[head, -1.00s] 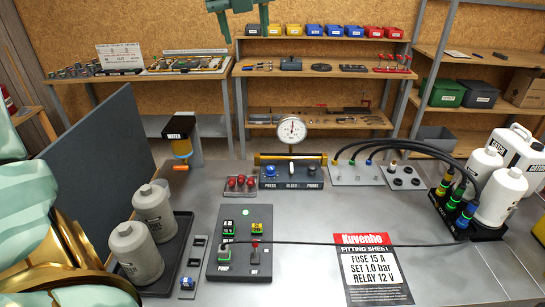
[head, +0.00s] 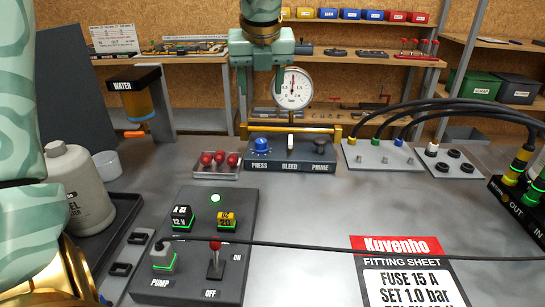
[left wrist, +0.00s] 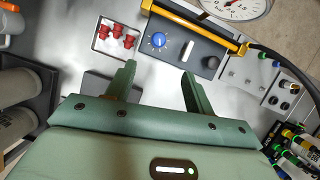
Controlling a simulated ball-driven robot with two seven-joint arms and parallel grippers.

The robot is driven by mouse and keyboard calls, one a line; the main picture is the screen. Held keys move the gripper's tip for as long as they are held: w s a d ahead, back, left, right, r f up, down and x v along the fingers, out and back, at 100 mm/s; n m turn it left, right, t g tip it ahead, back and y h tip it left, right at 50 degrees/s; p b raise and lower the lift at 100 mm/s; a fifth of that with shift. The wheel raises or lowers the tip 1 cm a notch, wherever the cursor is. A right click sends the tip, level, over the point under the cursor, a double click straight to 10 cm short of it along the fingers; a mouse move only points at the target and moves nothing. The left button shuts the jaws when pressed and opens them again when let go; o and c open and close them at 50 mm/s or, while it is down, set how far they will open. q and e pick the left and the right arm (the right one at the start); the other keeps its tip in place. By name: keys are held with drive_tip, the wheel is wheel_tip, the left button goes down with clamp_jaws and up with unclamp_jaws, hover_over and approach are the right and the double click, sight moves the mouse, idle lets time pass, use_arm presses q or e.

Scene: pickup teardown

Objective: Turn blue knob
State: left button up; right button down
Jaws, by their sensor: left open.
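The blue knob (head: 261,146) labelled PRESS sits at the left end of a dark panel (head: 290,154), with a white BLEED lever (head: 291,140) and a dark PRIME knob (head: 319,143) to its right. A round gauge (head: 297,88) stands behind, its needle pointing roughly up. My left gripper (head: 262,90) is open and empty, fingers pointing down, above the blue knob and apart from it. In the left wrist view the blue knob (left wrist: 158,40) shows beyond the gap between the open fingers (left wrist: 156,72). My right gripper is out of view.
A yellow bar (head: 325,129) runs along the panel's back. A tray of red pieces (head: 216,164) lies left of the panel. A switch board (head: 200,245) with a cable is in front. A socket plate with black hoses (head: 378,156) stands right. A fitting sheet (head: 405,270) lies front right.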

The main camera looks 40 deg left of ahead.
use_arm(q)
drive_tip(key=f, duration=0.2)
drive_tip(key=b, duration=0.3)
approach(261, 140)
drive_tip(key=b+x, duration=0.1)
drive_tip(key=x, duration=0.6)
drive_tip(key=shift+w+f+b, duration=0.1)
drive_tip(key=shift+f+b, duration=0.2)
drive_tip(key=shift+b, duration=0.1)
drive_tip(key=shift+w+a+f, duration=0.2)
drive_tip(key=shift+a+f, duration=0.1)
drive_tip(key=shift+f, duration=0.3)
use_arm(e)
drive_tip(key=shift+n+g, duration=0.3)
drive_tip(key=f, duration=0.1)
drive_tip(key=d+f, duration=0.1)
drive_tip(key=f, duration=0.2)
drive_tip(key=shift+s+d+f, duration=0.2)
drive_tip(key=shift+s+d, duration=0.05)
